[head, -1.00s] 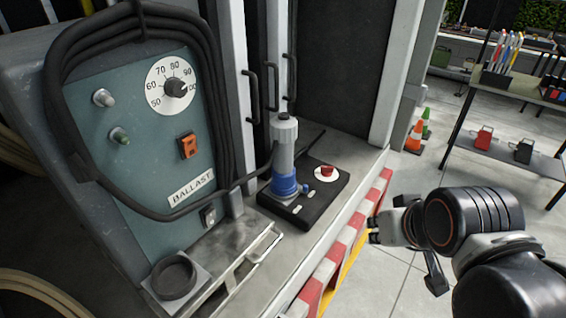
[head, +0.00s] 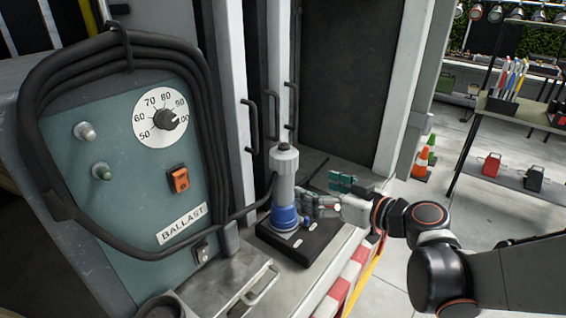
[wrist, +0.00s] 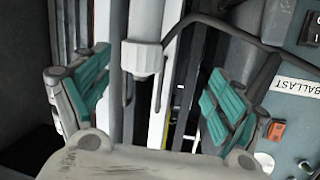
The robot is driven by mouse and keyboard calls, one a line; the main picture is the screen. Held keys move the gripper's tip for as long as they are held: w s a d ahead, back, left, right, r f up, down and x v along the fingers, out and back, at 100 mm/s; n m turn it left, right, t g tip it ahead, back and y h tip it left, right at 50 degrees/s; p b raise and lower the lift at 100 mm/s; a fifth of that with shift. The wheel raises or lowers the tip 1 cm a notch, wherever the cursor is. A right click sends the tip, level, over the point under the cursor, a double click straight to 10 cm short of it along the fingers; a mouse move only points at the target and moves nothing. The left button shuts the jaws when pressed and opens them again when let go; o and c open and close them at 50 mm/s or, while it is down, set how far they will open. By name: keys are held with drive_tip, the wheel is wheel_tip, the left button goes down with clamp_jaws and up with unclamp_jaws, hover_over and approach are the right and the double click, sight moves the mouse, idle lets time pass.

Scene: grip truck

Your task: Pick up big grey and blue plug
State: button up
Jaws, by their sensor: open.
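The big grey and blue plug (head: 284,190) stands upright on a black base plate (head: 290,245), its blue collar low down and its grey body above. My gripper (head: 323,194) is open, just right of the plug at the height of its lower body. In the wrist view, the plug's grey body (wrist: 143,58) shows upside down between the spread green-padded fingers (wrist: 156,80), beyond them. I see no contact there. The plug's blue part is not visible in the wrist view.
A teal ballast panel (head: 120,215) with coiled black cable (head: 40,150) stands left. A black cable runs from the panel side to the plug. Vertical handles (head: 253,125) and dark panels stand behind. A red-and-white striped edge (head: 350,275) borders the ledge.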

sight(296, 161)
drive_tip(key=w+a, duration=0.1)
drive_tip(key=w, duration=0.2)
drive_tip(key=w+a+t+y+b, duration=0.1)
drive_tip(key=w, duration=0.2)
drive_tip(key=w+a+n+t, duration=0.1)
drive_tip(key=w+a, duration=0.1)
drive_tip(key=w, duration=0.1)
drive_tip(key=shift+w+r+b, duration=0.3)
drive_tip(key=shift+w+r, duration=0.05)
drive_tip(key=shift+r, duration=0.05)
drive_tip(key=x, duration=0.2)
drive_tip(key=b+x, duration=0.1)
drive_tip(key=x, duration=0.2)
drive_tip(key=shift+s+a, duration=0.15)
drive_tip(key=shift+a, duration=0.2)
drive_tip(key=shift+r, duration=0.15)
clamp_jaws()
